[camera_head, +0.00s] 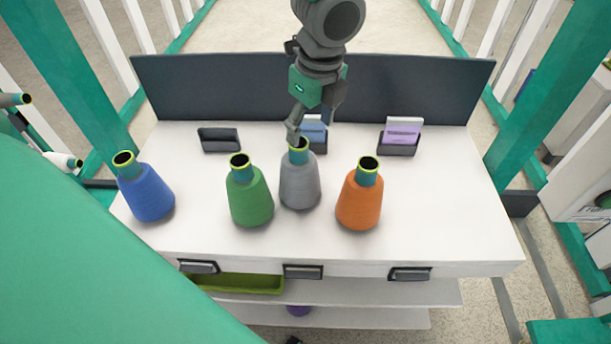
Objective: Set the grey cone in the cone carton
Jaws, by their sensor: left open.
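The grey cone (300,184) stands upright on the white table, between a green cone and an orange cone, its teal neck and yellow-green rim at the top. My left gripper (294,138) points down at the grey cone's neck, its fingers by the rim. It is open and holds nothing; whether it touches the rim I cannot tell. I cannot make out a cone carton in this view. My right gripper is not in view.
A blue cone (148,192), green cone (249,196) and orange cone (360,200) stand on the table (450,215). Behind are a dark holder (219,140), blue cards (314,132) and purple cards (402,131). A yellow-green tray (240,284) sits below. The table's right side is clear.

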